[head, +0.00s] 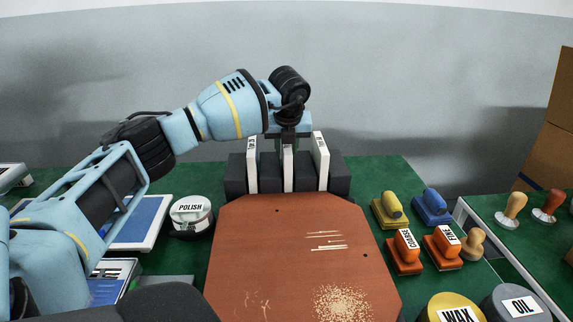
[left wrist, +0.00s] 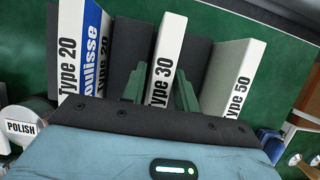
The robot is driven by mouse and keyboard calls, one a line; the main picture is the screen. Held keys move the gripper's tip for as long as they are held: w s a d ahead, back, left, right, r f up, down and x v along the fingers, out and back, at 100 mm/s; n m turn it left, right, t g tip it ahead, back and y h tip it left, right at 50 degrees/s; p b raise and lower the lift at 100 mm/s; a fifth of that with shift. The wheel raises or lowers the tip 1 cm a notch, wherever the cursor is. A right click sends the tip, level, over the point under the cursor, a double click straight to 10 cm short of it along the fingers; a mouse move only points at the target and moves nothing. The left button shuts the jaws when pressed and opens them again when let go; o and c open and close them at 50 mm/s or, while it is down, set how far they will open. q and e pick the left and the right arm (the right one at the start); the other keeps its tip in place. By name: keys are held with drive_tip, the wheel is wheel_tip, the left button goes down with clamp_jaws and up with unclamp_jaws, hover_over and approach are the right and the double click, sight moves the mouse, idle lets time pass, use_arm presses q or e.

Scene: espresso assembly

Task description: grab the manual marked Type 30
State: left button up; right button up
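The manual marked Type 30 (left wrist: 165,60) stands upright in the middle slot of a dark rack. In the head view it is the middle white spine (head: 288,170), partly covered at the top by my gripper. My left gripper (head: 288,135) points down over it. In the left wrist view its two dark green fingers (left wrist: 160,88) are spread on either side of the spine; whether they touch it is hard to tell. The Type 20 manual (left wrist: 78,40) stands to the left and the Type 50 manual (left wrist: 236,75) to the right. My right gripper is not in view.
The rack (head: 340,175) stands at the back of the green table, behind an orange-brown board (head: 290,240). A POLISH tin (head: 190,214) is to the left. Brushes, orange COARSE and FINE blocks (head: 405,250) and WAX and OIL tins (head: 452,308) are to the right.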

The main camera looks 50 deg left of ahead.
use_arm(q)
clamp_jaws()
